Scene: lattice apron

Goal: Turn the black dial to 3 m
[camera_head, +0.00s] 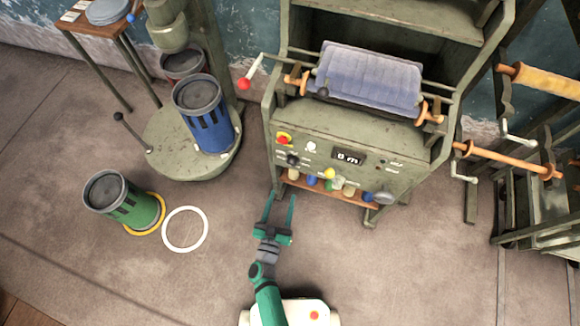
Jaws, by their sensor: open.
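The black dial (292,160) is a small round knob on the left part of the green machine's front panel (405,178), below a red button on a yellow base (284,138). A small display (347,157) to its right seems to read "0 m". The dial's pointer and markings are too small to read. My gripper (280,202) is open and empty, with its two green fingers pointing at the machine. It is below the panel in the picture, apart from the dial.
A roll of blue-grey cloth (370,78) lies on top of the machine. A red-knobbed crank (248,78) sticks out at its left. Several coloured items sit on a low shelf under the panel. A green drum (135,205) and a white ring (185,229) are on the floor at left.

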